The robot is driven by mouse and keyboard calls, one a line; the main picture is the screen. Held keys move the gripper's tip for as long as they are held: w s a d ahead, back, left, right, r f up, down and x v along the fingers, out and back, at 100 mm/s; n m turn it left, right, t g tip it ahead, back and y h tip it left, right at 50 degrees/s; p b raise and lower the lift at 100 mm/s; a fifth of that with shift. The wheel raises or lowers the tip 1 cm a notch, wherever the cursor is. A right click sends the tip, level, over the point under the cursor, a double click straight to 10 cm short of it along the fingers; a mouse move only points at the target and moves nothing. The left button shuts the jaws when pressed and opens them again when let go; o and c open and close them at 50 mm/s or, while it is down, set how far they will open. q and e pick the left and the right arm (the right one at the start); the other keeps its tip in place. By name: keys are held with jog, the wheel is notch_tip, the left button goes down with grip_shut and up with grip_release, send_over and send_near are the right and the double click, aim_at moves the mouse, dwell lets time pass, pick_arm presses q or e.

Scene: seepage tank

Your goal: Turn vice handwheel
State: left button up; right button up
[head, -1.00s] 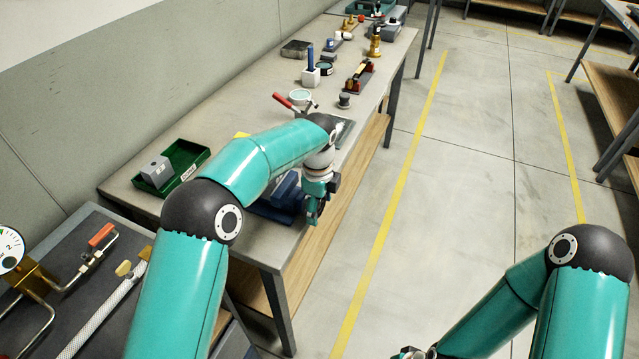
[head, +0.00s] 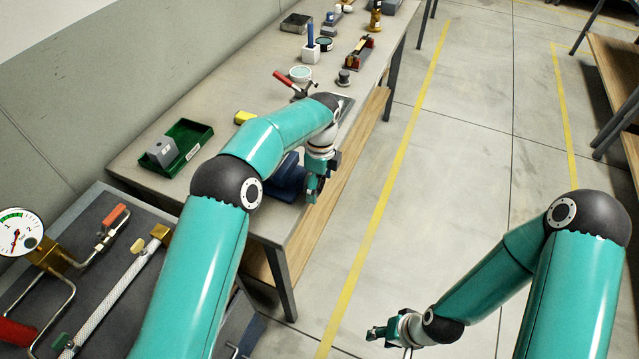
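A blue vice (head: 284,181) stands at the near front edge of the workbench, partly covered by my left arm. My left gripper (head: 314,190) points down at the bench's front edge, just right of the vice. I cannot make out the handwheel; the gripper and arm cover that side. Whether the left fingers are shut or touching anything is too small to tell. My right gripper (head: 374,334) hangs over the open floor, apart from everything; its finger gap is unclear.
A green tray (head: 206,148) with a grey block (head: 161,151) lies left on the workbench (head: 235,90). A red-handled clamp (head: 283,77) stands behind my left arm. A pressure gauge (head: 19,232) is on the near-left dark table.

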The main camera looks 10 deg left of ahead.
pick_arm(q)
jog(key=shift+o, duration=0.4)
jog(key=shift+r, duration=0.1)
jog(key=r, duration=1)
jog(key=shift+w+d+r, duration=0.1)
jog(key=shift+w+d, duration=0.05)
jog(key=shift+w, duration=0.2)
jog(key=shift+r, duration=0.75)
